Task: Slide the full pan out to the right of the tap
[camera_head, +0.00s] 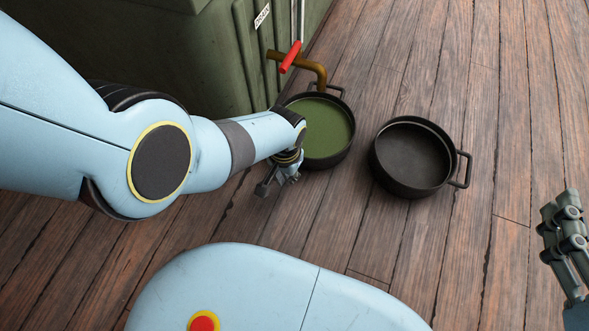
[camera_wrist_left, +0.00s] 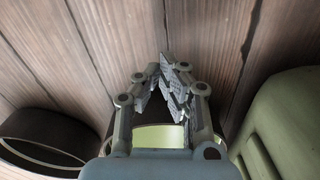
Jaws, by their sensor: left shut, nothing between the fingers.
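The full pan (camera_head: 326,132), a black round pan filled with green liquid, stands on the floor under the brass tap (camera_head: 318,71) with its red handle (camera_head: 291,56). My left forearm hides part of its left side. My left gripper (camera_head: 277,183) is shut and empty, low beside the pan's near left edge; I cannot tell whether they touch. In the left wrist view the fingers (camera_wrist_left: 165,76) meet at their tips, and the green liquid (camera_wrist_left: 160,137) shows behind them. My right gripper (camera_head: 563,230) is at the right edge, far from the pan, its opening unclear.
An empty black pan (camera_head: 413,154) stands right of the full pan, with a narrow gap between them; it also shows in the left wrist view (camera_wrist_left: 47,137). A green tank (camera_head: 215,60) stands behind left. The plank floor (camera_head: 490,90) is clear at the right.

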